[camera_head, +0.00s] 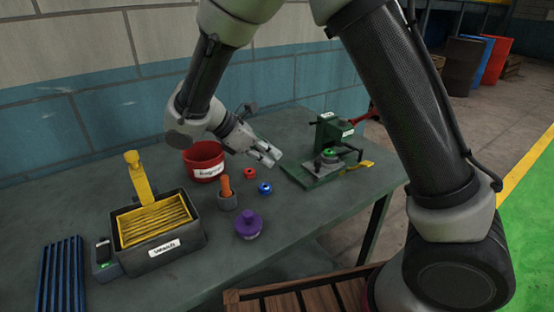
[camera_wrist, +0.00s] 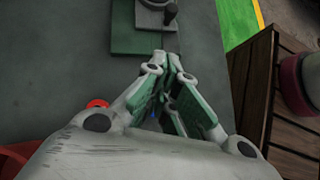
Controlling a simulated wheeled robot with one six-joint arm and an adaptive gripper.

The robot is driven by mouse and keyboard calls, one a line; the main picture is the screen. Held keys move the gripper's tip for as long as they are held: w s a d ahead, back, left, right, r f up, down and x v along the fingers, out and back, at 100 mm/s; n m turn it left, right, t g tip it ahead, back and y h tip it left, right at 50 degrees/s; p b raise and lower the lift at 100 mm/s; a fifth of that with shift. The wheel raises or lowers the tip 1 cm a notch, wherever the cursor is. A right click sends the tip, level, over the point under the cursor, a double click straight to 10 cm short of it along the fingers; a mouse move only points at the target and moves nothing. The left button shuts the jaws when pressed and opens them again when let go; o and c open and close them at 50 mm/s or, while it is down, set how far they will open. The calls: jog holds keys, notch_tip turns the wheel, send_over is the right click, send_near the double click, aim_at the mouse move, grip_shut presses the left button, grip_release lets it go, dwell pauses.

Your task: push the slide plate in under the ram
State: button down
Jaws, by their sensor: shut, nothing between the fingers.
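I cannot clearly tell the slide plate from the base. Part of the green plate shows at the top of the wrist view (camera_wrist: 122,38). My gripper (camera_head: 270,157) is shut and empty, left of the press and apart from it. Its fingertips also show in the wrist view (camera_wrist: 166,62), pointing toward the green plate.
A black box (camera_head: 180,262) is further left. A wooden crate (camera_head: 300,292) stands below the table.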

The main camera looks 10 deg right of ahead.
aim_at(323, 167)
jog(key=x, duration=0.7)
jog(key=shift+d+f, duration=0.15)
jog(key=d, duration=0.3)
jog(key=shift+w+d+f, duration=0.2)
jog(key=shift+d+f, duration=0.05)
jog(key=shift+f, duration=0.05)
jog(key=shift+w+d, duration=0.1)
jog(key=shift+d, duration=0.4)
jog(key=shift+w+d, duration=0.3)
jog(key=shift+d, duration=0.45)
jog(key=shift+w+d, duration=0.3)
jog(key=shift+d, duration=0.45)
jog(key=shift+w+d, duration=0.3)
jog(key=shift+d, duration=0.45)
